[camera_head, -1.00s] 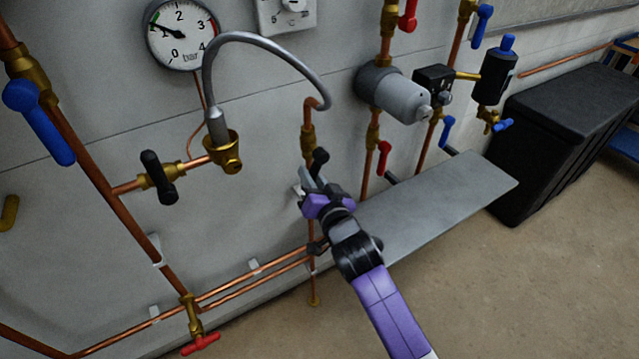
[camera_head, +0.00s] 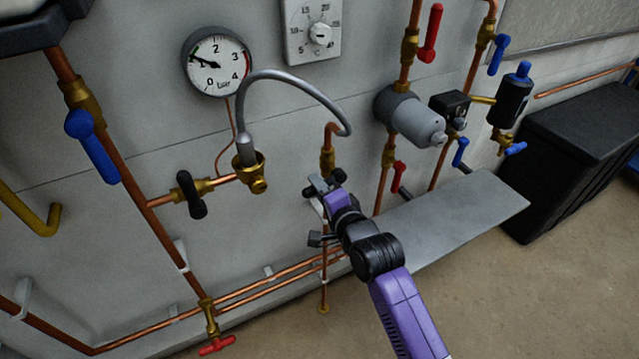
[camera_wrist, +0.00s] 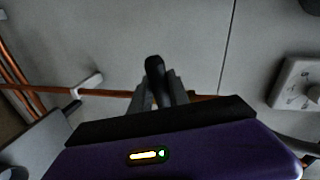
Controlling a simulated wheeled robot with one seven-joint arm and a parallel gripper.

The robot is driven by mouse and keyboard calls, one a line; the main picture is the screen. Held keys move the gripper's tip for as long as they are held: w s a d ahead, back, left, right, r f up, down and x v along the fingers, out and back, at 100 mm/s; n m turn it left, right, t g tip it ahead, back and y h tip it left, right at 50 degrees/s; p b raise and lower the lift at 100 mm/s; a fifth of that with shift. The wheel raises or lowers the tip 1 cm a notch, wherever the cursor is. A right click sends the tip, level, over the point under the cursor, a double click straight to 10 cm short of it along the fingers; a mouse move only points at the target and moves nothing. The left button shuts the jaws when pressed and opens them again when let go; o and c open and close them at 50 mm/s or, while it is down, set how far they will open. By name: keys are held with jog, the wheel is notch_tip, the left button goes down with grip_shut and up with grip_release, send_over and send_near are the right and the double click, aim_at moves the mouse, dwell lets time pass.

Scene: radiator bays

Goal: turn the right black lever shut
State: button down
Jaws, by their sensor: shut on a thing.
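The right black lever (camera_head: 338,176) sits on the upright copper pipe below the end of the grey hose, partly hidden by my gripper. It lies roughly across the pipe, slightly tilted. In the wrist view the lever (camera_wrist: 154,68) stands up between the fingers, across the copper pipe behind. My gripper (camera_head: 320,187) is shut on it; the fingers also show in the wrist view (camera_wrist: 158,93). The left black lever (camera_head: 191,194) is on the horizontal branch to the left, across its pipe.
A grey hose (camera_head: 300,82) arches above my gripper. The pressure gauge (camera_head: 217,62) is above left. A grey shelf (camera_head: 460,215) juts out right of my arm, near a red lever (camera_head: 399,178). Low copper pipes (camera_head: 270,288) run along the wall.

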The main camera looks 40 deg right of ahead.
jog(key=shift+r+m+p, duration=0.55)
jog(key=shift+m+p, duration=0.15)
jog(key=shift+m, duration=0.1)
jog(key=c, duration=1.3)
grip_release()
jog(key=shift+o, duration=0.2)
jog(key=v, duration=0.7)
jog(key=shift+s+b, duration=0.3)
jog(key=shift+s, duration=0.15)
